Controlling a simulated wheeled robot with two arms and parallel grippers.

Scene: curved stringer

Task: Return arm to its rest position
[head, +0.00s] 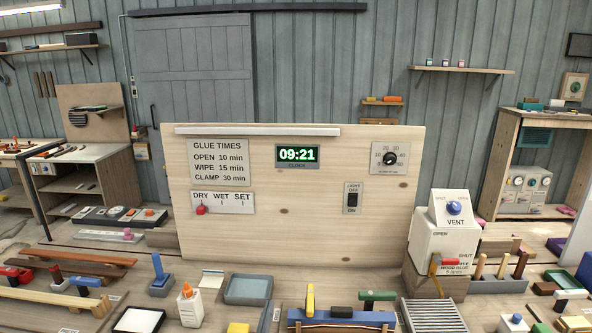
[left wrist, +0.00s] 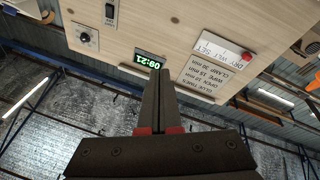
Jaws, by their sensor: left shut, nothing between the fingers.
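My left gripper (left wrist: 158,74) shows in the left wrist view, with its two dark fingers together and nothing between them. Red parts show at the base of the fingers. The wooden panel (left wrist: 215,28) appears upside down beyond the fingertips, with the clock (left wrist: 150,60) just past them. I cannot tell how far the fingers are from the panel. I make out neither gripper in the head view. My right gripper is in neither view.
In the head view the upright panel (head: 300,220) stands behind a crowded bench. A glue bottle (head: 189,306), a grey tray (head: 248,289), a clamped curved workpiece (head: 342,321) and a white VENT box (head: 447,232) are on it. Clear air lies above the bench.

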